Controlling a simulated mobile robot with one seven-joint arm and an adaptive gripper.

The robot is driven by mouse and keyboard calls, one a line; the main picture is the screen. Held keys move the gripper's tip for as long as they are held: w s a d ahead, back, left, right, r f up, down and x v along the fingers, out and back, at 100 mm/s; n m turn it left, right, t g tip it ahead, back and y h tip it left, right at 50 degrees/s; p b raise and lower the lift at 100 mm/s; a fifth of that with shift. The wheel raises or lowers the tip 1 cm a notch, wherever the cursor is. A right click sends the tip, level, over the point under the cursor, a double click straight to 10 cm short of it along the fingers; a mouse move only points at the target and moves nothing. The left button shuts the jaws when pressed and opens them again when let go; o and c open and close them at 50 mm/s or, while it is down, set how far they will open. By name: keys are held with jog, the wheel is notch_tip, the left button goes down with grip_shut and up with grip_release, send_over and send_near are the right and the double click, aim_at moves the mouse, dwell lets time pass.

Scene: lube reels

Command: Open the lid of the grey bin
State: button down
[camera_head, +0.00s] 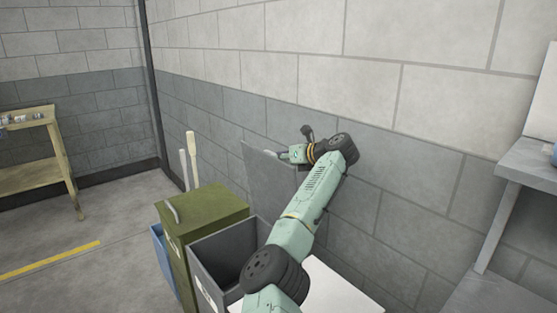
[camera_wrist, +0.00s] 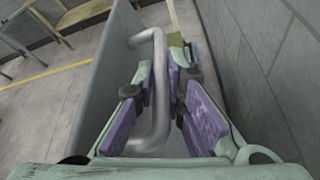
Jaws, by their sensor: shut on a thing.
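The grey bin (camera_head: 236,249) stands uncovered, its dark inside showing in the head view. Its grey lid (camera_head: 262,180) is raised, standing steeply near the wall behind the bin. In the wrist view the lid (camera_wrist: 102,75) is a large grey panel on the left, with a bent grey bar handle (camera_wrist: 160,50) on its face. My gripper (camera_head: 287,154) is at the upper right part of the raised lid. In the wrist view my gripper's purple-padded fingers (camera_wrist: 164,82) are on either side of the handle, shut on it.
A green bin (camera_head: 205,215) with a closed lid stands left of the grey bin, with a blue bin (camera_head: 162,250) beyond it. A white surface (camera_head: 340,292) lies to the right. The block wall (camera_head: 400,190) is close behind the lid. Open floor lies left.

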jog(key=c, duration=1.7)
grip_release()
jog(key=shift+o, duration=0.2)
jog(key=v, duration=1.2)
